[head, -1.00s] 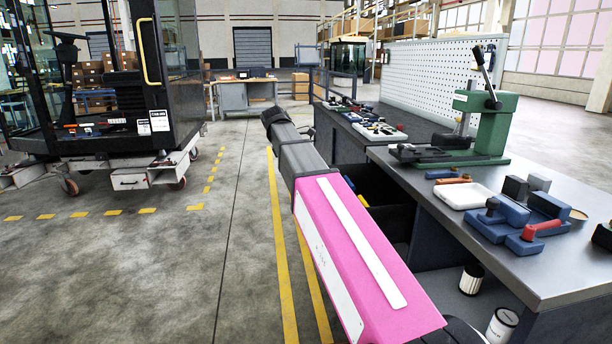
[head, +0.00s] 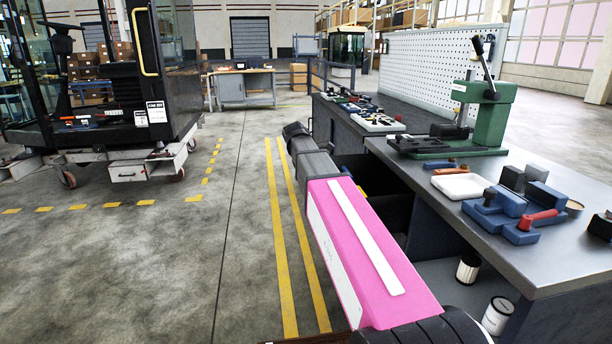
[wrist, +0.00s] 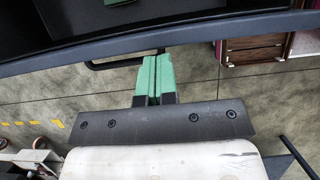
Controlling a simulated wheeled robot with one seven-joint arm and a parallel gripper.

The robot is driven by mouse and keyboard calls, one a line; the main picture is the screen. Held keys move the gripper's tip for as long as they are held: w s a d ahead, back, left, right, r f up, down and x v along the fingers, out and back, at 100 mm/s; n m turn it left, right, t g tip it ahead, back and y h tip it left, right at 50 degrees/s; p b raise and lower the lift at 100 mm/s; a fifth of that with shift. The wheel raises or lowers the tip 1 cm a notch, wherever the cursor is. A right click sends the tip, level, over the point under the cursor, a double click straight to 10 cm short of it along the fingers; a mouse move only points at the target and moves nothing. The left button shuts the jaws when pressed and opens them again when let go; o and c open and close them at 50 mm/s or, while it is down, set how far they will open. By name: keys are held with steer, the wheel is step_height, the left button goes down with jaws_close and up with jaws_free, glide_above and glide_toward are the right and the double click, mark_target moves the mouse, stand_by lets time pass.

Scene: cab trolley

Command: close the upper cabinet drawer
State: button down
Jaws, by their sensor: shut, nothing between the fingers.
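In the wrist view, the upper drawer shows as a grey-blue front edge (wrist: 215,33) running across the top, with a dark interior beyond it. A black bar handle (wrist: 108,64) sticks out from the front. My gripper (wrist: 156,60) has green fingers pressed together and empty; their tips are at the handle and just short of the drawer edge. I cannot tell whether they touch. In the head view, a dark open drawer (head: 393,212) shows beside the bench, mostly hidden behind my pink arm; my gripper is hidden there.
The workbench top (head: 450,210) to the right carries a green press (head: 492,115), a white tray (head: 463,187) and blue tools. A cab on a trolley (head: 125,170) stands at left. The floor between, with yellow lines, is clear.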

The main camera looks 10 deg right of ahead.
steer(key=shift+d, duration=0.1)
stand_by(0.3)
steer(key=d, duration=2.7)
steer(key=shift+d, duration=0.4)
steer(key=a+r, duration=0.8)
steer(key=r, duration=0.1)
steer(key=a+f+h, duration=0.2)
steer(key=f+h, duration=0.2)
steer(key=f, duration=0.3)
steer(key=s+a+f+h, duration=0.1)
steer(key=a+f+h, duration=0.2)
steer(key=f+h, duration=0.2)
steer(key=s+a+f+h, duration=0.1)
steer(key=a+f+h, duration=0.2)
steer(key=f, duration=0.6)
steer(key=shift+s+f+h, duration=0.15)
steer(key=shift+f+h, duration=0.25)
steer(key=shift+h, duration=0.4)
steer(key=d, duration=1.4)
